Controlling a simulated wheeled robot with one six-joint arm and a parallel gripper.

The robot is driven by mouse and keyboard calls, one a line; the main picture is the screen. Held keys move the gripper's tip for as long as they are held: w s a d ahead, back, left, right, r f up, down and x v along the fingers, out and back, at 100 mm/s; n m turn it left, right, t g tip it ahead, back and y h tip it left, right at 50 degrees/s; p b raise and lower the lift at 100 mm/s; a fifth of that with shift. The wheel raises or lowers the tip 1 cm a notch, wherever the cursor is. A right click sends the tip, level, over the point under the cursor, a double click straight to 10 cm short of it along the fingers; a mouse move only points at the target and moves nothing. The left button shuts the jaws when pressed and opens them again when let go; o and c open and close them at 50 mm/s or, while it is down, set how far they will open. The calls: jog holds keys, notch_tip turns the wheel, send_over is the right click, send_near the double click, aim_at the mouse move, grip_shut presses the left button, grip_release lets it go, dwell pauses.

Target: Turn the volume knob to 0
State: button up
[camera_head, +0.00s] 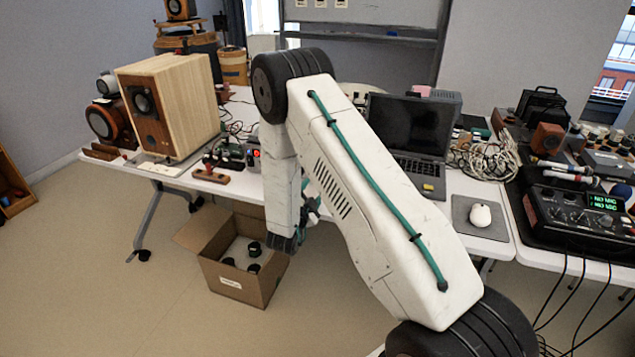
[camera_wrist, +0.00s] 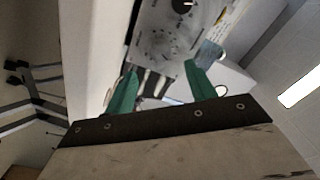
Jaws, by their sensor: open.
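In the wrist view, a light grey panel (camera_wrist: 150,22) with printed markings is beyond my fingertips. A black round knob (camera_wrist: 182,6) sits on it, cut off by the top edge of the picture; its setting cannot be read. My gripper (camera_wrist: 160,66) is open, with its two green fingers apart and nothing held between them. In the head view my arm hides most of the gripper, which hangs near the front edge of the table.
A large wooden speaker (camera_head: 192,108) stands on the left of the white table (camera_head: 215,188). A cardboard box (camera_head: 240,283) is on the floor below. A laptop (camera_head: 412,130), a mouse (camera_head: 480,215) and a black mixer (camera_head: 560,207) are on the right.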

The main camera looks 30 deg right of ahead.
jog(key=x, duration=0.7)
jog(key=c, duration=1)
